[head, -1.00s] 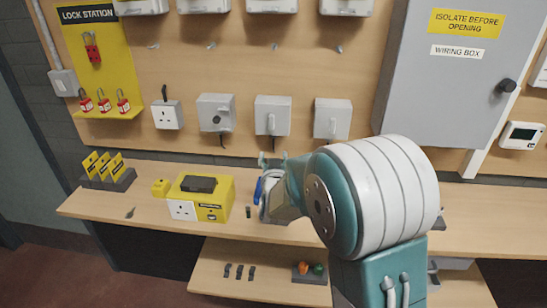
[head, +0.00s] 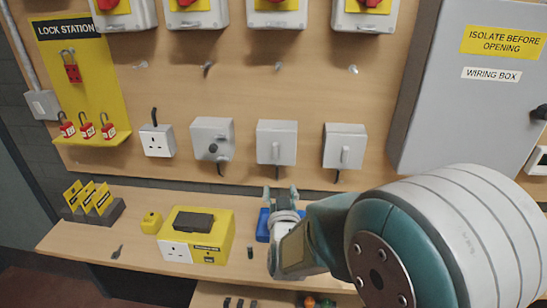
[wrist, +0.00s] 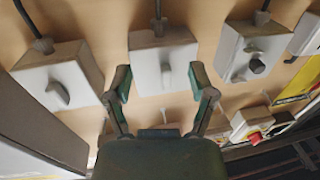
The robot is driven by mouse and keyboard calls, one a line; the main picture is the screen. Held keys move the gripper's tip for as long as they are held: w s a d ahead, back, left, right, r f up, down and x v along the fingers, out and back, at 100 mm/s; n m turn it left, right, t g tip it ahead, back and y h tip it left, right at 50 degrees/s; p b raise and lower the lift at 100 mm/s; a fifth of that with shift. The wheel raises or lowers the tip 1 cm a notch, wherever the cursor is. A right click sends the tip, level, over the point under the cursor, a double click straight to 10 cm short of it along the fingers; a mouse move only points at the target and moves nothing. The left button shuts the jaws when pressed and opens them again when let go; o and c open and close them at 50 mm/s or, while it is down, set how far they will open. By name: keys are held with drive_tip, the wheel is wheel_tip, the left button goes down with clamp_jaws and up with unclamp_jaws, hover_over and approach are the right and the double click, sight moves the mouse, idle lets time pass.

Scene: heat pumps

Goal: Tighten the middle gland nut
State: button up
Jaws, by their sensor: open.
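In the head view, three grey switch boxes hang in a row on the wooden board, with short dark cables below. The middle box (head: 277,142) has a lever and also shows in the wrist view (wrist: 163,62), which looks turned over. There, its grey gland nut (wrist: 160,26) sits on the cable side, with a black cable leaving it. My gripper (head: 280,194) is open and empty, just below the middle box in the head view. In the wrist view my gripper's fingers (wrist: 160,78) spread to either side of the box face. Contact with the nut is not visible.
Neighbouring boxes (wrist: 60,75) (wrist: 250,52) flank the middle one closely. The wiring box (head: 468,95) juts out at right. On the bench below stand a yellow unit (head: 222,236), a blue item (head: 263,226) and a tag holder (head: 95,208). Isolators (head: 275,12) hang above.

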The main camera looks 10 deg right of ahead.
sight(277, 166)
drive_tip(key=w, duration=0.3)
drive_tip(key=w+d, duration=0.1)
drive_tip(key=w, duration=0.6)
drive_tip(key=shift+w+d, duration=0.25)
drive_tip(key=shift+d, duration=0.05)
clamp_jaws()
